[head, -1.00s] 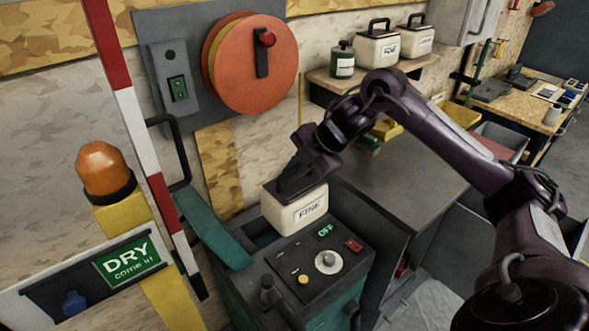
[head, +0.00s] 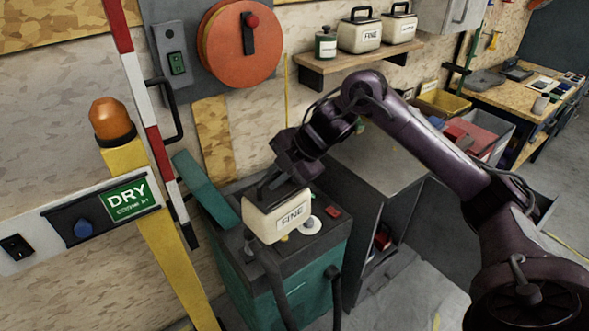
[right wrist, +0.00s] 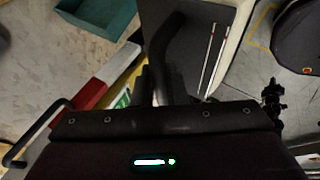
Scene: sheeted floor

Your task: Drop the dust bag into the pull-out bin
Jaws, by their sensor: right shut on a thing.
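The dust bag (head: 280,217), a cream box-like canister with a dark top handle and a "FINE" label, hangs from my right gripper (head: 270,184), which is shut on its handle. It is above the front part of the teal machine (head: 255,290) and hides part of its control panel. In the right wrist view the dark handle (right wrist: 165,50) and a cream edge of the bag (right wrist: 238,50) show beyond the fingers. I cannot clearly pick out the pull-out bin; a dark, open-fronted cabinet (head: 362,215) stands right of the machine. My left gripper is out of view.
The machine's teal lid (head: 205,190) stands open. A barrier pole (head: 140,85) and yellow post (head: 165,235) with a "DRY" sign (head: 130,198) stand at left. A shelf (head: 350,62) holds two similar canisters and a bottle. Free floor (head: 400,305) shows at lower right.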

